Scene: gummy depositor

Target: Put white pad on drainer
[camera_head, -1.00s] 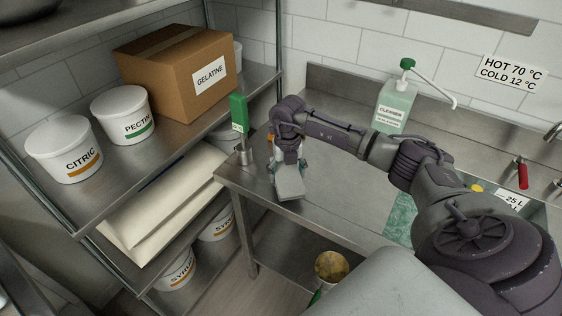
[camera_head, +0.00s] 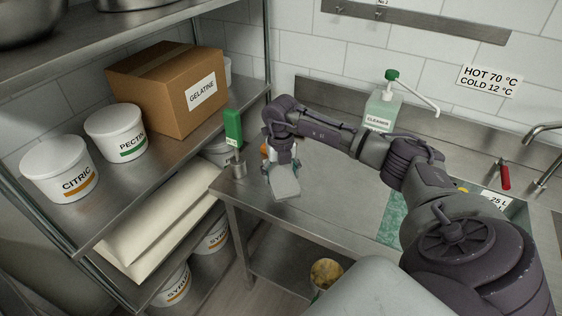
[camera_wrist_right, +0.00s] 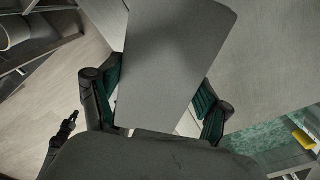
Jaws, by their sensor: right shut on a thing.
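The white pad (camera_head: 285,184), a light grey-white flat slab, is held in my right gripper (camera_head: 280,160) over the left end of the steel counter (camera_head: 330,190). In the right wrist view, the pad (camera_wrist_right: 175,60) sits between the two green-lined fingers of the right gripper (camera_wrist_right: 157,100), which is shut on it. Whether the pad touches the counter cannot be told. A green textured mat (camera_head: 392,222) lies to the right, partly hidden by my right arm. I cannot tell which surface is the drainer. My left gripper is not in view.
A green-handled tool (camera_head: 233,128) stands in a metal cup at the counter's left corner. A cleaner bottle (camera_head: 381,110) stands at the back. Shelves with tubs and a gelatine box (camera_head: 165,95) stand left. A bucket (camera_head: 325,274) is below. The counter's middle is clear.

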